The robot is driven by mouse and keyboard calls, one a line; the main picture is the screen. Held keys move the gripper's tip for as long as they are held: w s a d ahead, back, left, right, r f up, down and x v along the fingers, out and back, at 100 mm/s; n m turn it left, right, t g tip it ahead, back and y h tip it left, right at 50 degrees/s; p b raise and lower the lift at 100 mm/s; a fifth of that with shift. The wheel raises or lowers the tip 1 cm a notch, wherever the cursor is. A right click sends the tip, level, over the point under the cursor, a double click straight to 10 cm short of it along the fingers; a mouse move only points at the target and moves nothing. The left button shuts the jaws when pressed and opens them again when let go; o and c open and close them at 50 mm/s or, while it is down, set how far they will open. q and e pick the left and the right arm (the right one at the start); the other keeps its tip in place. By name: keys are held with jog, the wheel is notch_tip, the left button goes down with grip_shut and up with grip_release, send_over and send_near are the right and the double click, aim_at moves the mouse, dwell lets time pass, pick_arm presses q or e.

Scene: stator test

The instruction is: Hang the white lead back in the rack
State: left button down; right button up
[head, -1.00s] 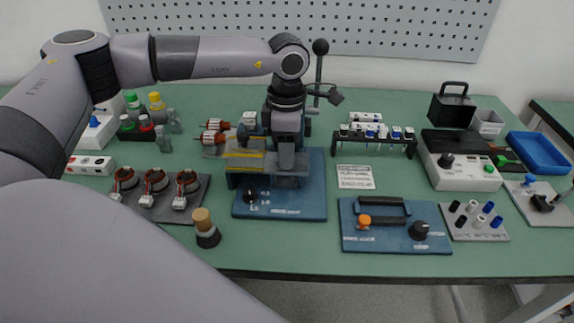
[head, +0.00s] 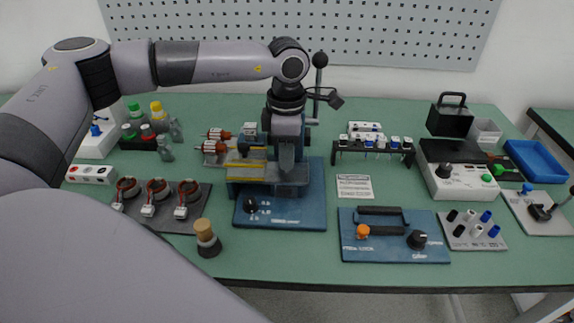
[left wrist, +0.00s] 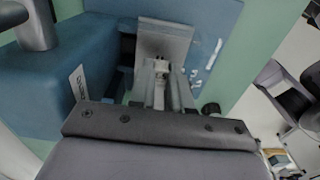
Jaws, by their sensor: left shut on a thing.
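My left gripper (left wrist: 162,90) points down at the blue press-like fixture (head: 268,190). In the left wrist view its fingers are shut on a small pale piece (left wrist: 161,66), in front of a grey metal bracket (left wrist: 165,42). I cannot tell whether this piece is the white lead. In the head view my wrist hides the fingertips. The black rack (head: 374,147) stands at the back, right of the fixture, with several white and blue plug heads along its top. I cannot single out the white lead there. My right gripper is out of view.
A blue panel (head: 393,250) with a black handle lies at front right. A white sheet (head: 354,187) lies before the rack. Ring-shaped coils (head: 157,191) sit on a dark mat at left. A wooden-topped knob (head: 206,238) stands at the front. A grey post rises behind my wrist.

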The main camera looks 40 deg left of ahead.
pick_arm(q)
jog(key=shift+r+p, duration=1.3)
jog(key=shift+r, duration=0.75)
